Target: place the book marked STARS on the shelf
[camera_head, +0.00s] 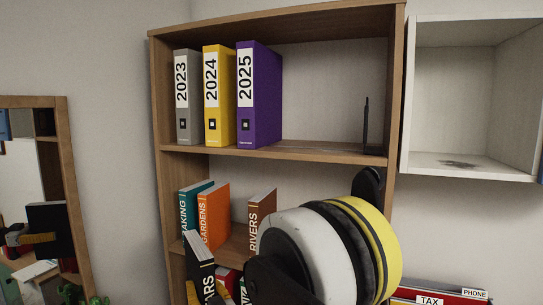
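A dark book (203,278) with white spine letters ending in "ARS" shows at the bottom, left of my arm. The start of the word is not readable; it fits STARS. It leans and overlaps the front of the wooden shelf unit (157,110), and its lower end is cut off by the frame. My white, black and yellow arm link fills the lower middle. The lower compartment holds a teal book (190,205), an orange GARDENS book (215,215) and a brown RIVERS book (261,215), with a gap before RIVERS.
The upper compartment holds grey 2023 (188,100), yellow 2024 (220,95) and purple 2025 (260,95) binders, and a thin dark object (366,125). A white cubby (411,100) hangs right. Red TAX (430,298) and PHONE items (475,293) lie low right. A mirror (75,190) stands left.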

